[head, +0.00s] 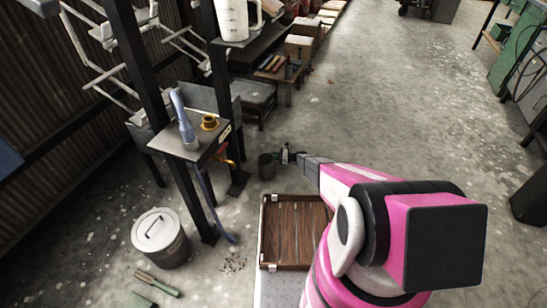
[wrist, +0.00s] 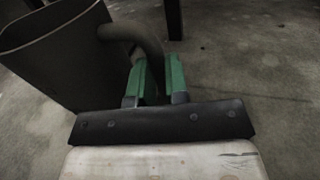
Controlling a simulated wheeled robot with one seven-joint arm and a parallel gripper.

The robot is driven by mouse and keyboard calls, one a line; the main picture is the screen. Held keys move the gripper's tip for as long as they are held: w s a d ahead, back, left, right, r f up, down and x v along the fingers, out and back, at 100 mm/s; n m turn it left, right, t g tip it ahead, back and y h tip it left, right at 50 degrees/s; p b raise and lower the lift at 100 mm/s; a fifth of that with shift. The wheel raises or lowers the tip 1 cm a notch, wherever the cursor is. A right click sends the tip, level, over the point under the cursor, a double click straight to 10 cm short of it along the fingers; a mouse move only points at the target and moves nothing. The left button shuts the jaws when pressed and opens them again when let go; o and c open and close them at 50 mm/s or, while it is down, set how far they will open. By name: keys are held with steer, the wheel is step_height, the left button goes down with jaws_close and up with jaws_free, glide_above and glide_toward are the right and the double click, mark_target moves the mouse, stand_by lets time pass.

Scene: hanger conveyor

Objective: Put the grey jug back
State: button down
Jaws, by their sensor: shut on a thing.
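The grey jug (head: 267,166) is dark and open-topped. It shows in the head view just left of my gripper (head: 287,155), beyond the wooden tray. In the wrist view the jug (wrist: 62,58) fills the upper left, its mouth up and its curved handle (wrist: 150,50) towards the right. My gripper's green fingers (wrist: 160,78) are shut on that handle. The jug's base is hidden in the wrist view, and I cannot tell whether it touches the floor.
A white jug (head: 232,20) stands higher up. A lidded bin (head: 160,240), green brush (head: 158,284) and wooden tray (head: 264,240) are nearer.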

steer(key=shift+f, duration=0.15)
steer(key=c, duration=1.1)
jaws_free()
